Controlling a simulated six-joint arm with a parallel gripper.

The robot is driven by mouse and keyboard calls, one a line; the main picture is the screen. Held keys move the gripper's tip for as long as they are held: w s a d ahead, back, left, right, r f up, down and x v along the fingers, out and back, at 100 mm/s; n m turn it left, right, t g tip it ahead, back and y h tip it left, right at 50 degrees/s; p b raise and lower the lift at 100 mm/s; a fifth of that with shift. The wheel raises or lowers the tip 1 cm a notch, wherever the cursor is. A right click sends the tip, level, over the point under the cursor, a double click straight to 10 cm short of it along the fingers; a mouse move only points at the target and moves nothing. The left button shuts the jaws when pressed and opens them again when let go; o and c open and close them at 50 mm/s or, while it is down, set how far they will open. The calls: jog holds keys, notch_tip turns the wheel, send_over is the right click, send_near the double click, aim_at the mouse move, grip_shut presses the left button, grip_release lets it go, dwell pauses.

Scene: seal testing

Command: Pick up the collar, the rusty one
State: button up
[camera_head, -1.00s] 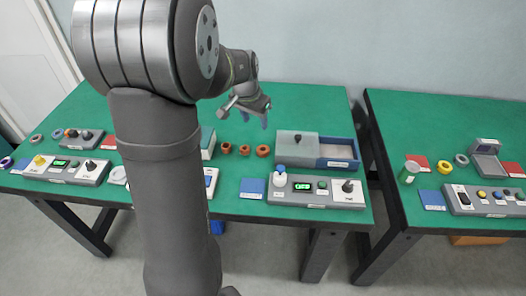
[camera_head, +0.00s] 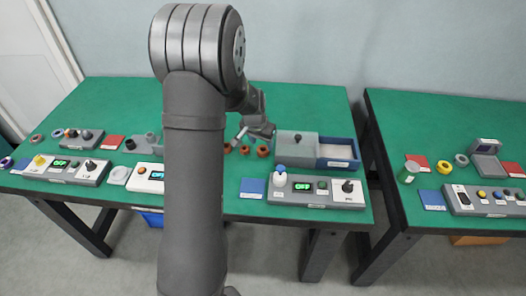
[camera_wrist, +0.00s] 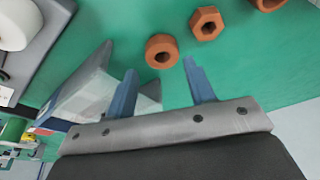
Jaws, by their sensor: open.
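Three rusty orange-brown ring parts stand in a row on the green table; in the head view they are the left one (camera_head: 227,149), the middle one (camera_head: 244,151) and the right one (camera_head: 263,152). In the wrist view, one ring (camera_wrist: 151,47) has a round hole, another (camera_wrist: 196,22) has a six-sided hole, and a third (camera_wrist: 267,3) is cut off at the top edge. Their colours look alike. My gripper (camera_wrist: 160,70) is open with blue fingers, nothing between them, and its tips point towards the round-holed ring. In the head view my gripper (camera_head: 262,133) hangs just above the row.
A grey-lidded box (camera_head: 297,143) with a blue open tray (camera_head: 338,152) stands right of the rings. A control panel (camera_head: 330,198) and a blue card (camera_head: 252,187) lie in front. In the wrist view, a pale box (camera_wrist: 88,95) is close by the left finger.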

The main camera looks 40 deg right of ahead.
aim_at(263, 147)
jog(key=shift+x, duration=2.3)
jog(key=shift+w, duration=0.15)
jog(key=c, duration=0.9)
jog(key=shift+o, duration=0.2)
jog(key=shift+r, duration=0.1)
